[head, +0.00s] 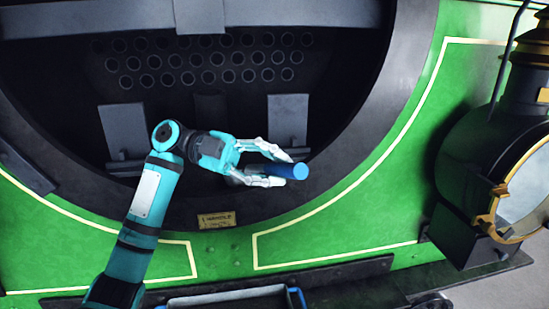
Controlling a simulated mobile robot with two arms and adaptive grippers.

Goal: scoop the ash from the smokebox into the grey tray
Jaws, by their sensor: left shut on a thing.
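My left gripper (277,166), on the teal arm from the lower left, is shut on a blue cylindrical handle (297,171) in front of the lower part of the opening. What the handle belongs to is mostly hidden by the gripper; a dark grey part shows behind the fingers. I cannot make out ash. A grey tray (225,292) with blue ends is cut off at the bottom edge. My right gripper is not in view.
A large brass-rimmed lamp (518,190) juts out at the right. Grey upright plates (288,118) stand inside the smokebox. A small brass plate (216,219) sits on the lower rim. A dark ledge (370,280) runs below the green front.

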